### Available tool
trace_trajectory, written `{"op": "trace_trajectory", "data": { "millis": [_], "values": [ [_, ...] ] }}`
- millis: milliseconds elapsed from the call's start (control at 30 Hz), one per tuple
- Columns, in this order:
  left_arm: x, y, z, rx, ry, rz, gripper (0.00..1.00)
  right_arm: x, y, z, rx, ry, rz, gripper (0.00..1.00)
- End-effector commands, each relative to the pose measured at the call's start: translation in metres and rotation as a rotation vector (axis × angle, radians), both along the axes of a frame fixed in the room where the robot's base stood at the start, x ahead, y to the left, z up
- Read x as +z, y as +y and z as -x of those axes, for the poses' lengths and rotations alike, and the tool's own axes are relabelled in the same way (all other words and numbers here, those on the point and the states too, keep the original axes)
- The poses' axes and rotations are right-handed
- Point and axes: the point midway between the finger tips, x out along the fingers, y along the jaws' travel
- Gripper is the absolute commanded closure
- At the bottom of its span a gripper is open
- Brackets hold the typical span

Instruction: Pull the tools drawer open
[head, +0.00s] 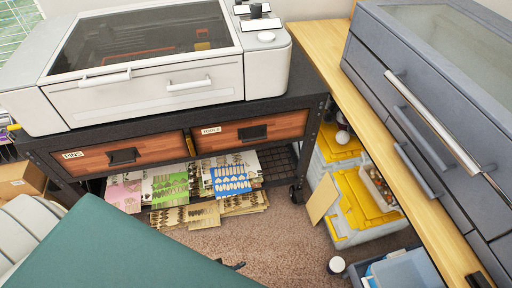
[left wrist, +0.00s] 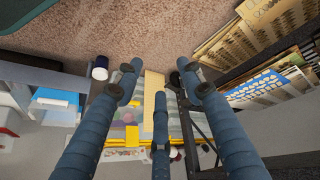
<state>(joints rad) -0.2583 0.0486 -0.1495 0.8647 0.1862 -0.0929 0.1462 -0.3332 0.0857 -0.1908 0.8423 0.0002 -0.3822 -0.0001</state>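The tools drawer (head: 282,124) is the right one of two wooden-fronted drawers under the machine in the head view. Its small white label (head: 211,130) seems to read TOOLS, and it has a black pull (head: 252,132). Its front sits flush in the dark frame, so it looks shut. My left gripper (left wrist: 160,84) shows in the left wrist view with its fingers spread and nothing between them. It is above the floor near the yellow-lidded boxes, apart from the drawer. The drawer front is not clear in that view. My right gripper does not show.
The left drawer (head: 95,158), labelled PINS, is shut. Printed sheets (head: 187,184) lie on the low shelf below. Yellow-lidded boxes (head: 362,197) stand at right under a wooden counter (head: 322,42). A teal surface (head: 120,250) fills the lower left. Carpet (head: 265,235) between is mostly clear.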

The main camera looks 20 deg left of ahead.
Motion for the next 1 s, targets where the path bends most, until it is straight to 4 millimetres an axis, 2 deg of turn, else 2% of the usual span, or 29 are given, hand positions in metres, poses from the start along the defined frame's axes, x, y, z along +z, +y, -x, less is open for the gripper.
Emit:
{"op": "trace_trajectory", "data": {
  "millis": [33,100,200,300,400,533,600,700,833,1000],
  "values": [
    [-0.014,-0.006,-0.045,0.074,-0.092,0.054,0.61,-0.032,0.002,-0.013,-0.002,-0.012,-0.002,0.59],
    [0.000,-0.008,-0.100,0.181,-0.213,0.135,0.61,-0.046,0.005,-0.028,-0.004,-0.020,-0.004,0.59],
    [0.029,-0.007,-0.169,0.326,-0.384,0.264,0.61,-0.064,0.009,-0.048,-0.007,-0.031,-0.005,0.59],
    [0.066,0.001,-0.227,0.459,-0.552,0.404,0.61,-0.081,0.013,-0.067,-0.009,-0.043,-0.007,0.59],
    [0.108,0.016,-0.271,0.581,-0.717,0.558,0.61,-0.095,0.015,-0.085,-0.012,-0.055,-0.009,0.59],
    [0.165,0.042,-0.306,0.713,-0.913,0.762,0.61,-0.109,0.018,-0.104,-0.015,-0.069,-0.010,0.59],
    [0.193,0.056,-0.315,0.767,-0.999,0.865,0.61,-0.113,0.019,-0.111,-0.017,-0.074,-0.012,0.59],
    [0.224,0.072,-0.320,0.821,-1.093,0.980,0.61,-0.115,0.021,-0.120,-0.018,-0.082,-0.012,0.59],
    [0.248,0.085,-0.320,0.855,-1.157,1.065,0.61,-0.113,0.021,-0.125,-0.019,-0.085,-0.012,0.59],
    [0.260,0.091,-0.328,0.864,-1.176,1.091,0.61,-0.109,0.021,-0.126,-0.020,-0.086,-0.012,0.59]
  ]
}}
